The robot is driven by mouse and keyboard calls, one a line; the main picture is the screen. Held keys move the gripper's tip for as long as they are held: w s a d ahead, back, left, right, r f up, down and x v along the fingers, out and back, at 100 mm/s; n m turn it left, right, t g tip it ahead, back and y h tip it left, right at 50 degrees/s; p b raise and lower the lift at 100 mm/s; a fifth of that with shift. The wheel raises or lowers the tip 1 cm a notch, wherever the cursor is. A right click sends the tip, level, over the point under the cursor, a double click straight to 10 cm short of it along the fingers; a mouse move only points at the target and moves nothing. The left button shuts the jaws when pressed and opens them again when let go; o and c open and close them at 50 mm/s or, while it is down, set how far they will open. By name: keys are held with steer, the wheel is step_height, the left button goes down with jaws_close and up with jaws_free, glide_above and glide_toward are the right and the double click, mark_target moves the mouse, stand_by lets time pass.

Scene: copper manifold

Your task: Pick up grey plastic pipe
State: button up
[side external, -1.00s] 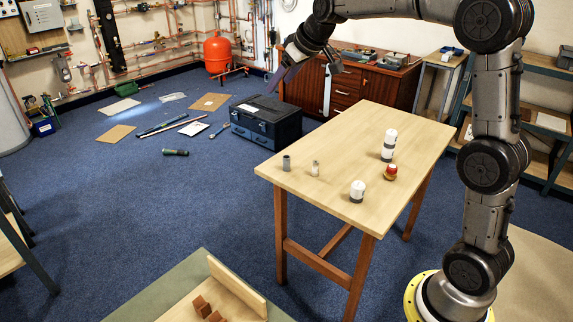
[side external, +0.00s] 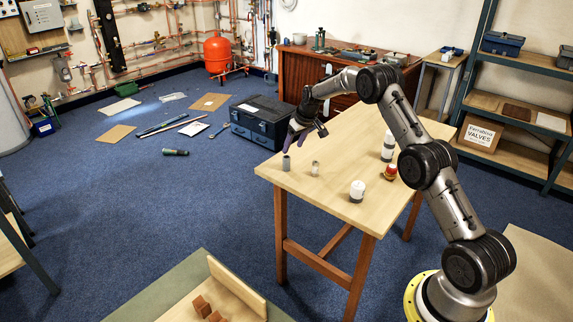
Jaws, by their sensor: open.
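The grey plastic pipe (side external: 286,163) is a short grey cylinder standing upright near the left corner of the wooden table (side external: 335,188). My gripper (side external: 294,146) is open and points down, just above and slightly right of the pipe in the side view. Nothing shows between the fingers.
A small pale fitting (side external: 315,168) stands right of the pipe. A white-capped container (side external: 357,191), a red-and-brass piece (side external: 390,172) and a white bottle (side external: 388,148) stand further right. A dark toolbox (side external: 262,122) is on the floor behind the table.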

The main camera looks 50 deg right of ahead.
mark_target(287, 159)
steer(key=x, duration=0.3)
steer(key=shift+w+f, duration=0.15)
steer(key=shift+f, duration=0.15)
steer(key=shift+a+x, duration=0.15)
steer(key=shift+x, duration=1.1)
steer(key=shift+a+x, duration=0.1)
steer(key=shift+x, duration=1.2)
steer(key=shift+c, duration=0.3)
jaws_close()
